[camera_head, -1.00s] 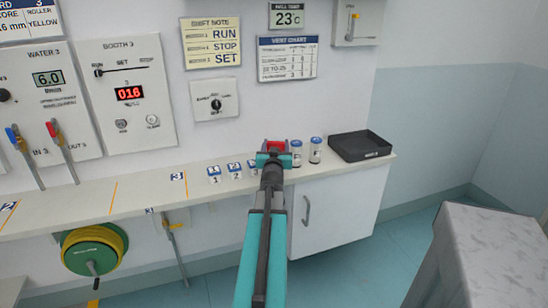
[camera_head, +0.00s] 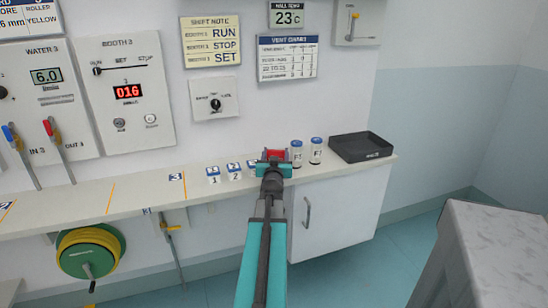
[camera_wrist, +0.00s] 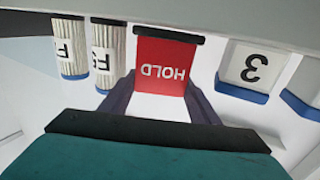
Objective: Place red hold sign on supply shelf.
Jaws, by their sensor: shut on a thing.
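The red hold sign (camera_wrist: 166,66) is between the fingers of my gripper (camera_wrist: 160,98) in the wrist view, its HOLD lettering upside down. In the head view the sign (camera_head: 275,153) shows as a small red patch at the tip of my gripper (camera_head: 273,160). My gripper is shut on it over the right part of the long pale shelf (camera_head: 140,192), between the numbered blocks and two canisters. I cannot tell whether the sign's base touches the shelf; my gripper hides part of it.
Two ribbed canisters (camera_head: 316,151) stand close to the right of my gripper, with a black tray (camera_head: 360,147) beyond. Several white-and-blue numbered blocks, one marked 2 (camera_head: 234,171), stand to the left. A white cabinet (camera_head: 335,215) is below. The shelf further left is mostly clear.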

